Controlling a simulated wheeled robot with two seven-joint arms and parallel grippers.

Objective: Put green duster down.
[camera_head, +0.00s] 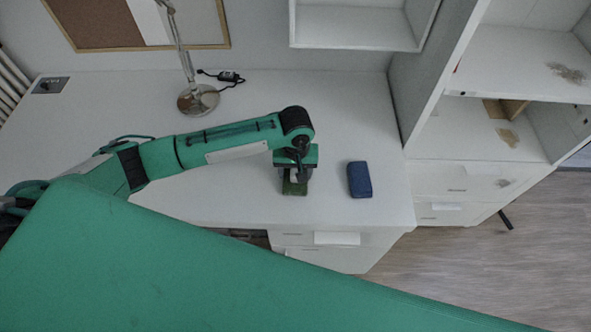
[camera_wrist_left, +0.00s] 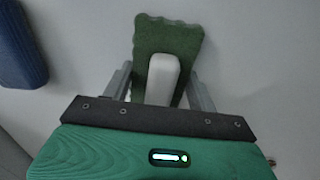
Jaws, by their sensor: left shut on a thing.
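The green duster (camera_head: 294,188) is at my left gripper (camera_head: 295,178) over the white desk (camera_head: 235,200), near its front edge. In the left wrist view the duster (camera_wrist_left: 168,38) is a dark green pad with a wavy edge and a pale handle (camera_wrist_left: 162,78). The left gripper (camera_wrist_left: 160,88) has its fingers on both sides of the handle and is shut on the duster. The duster is at or just above the desk top; I cannot tell whether it touches. My right gripper is not in view.
A dark blue block (camera_head: 359,179) lies on the desk right of the duster; it also shows in the left wrist view (camera_wrist_left: 18,45). A lamp (camera_head: 198,98) stands at the back. A white shelf unit (camera_head: 470,130) with stained boards stands at the right. The desk left of the duster is clear.

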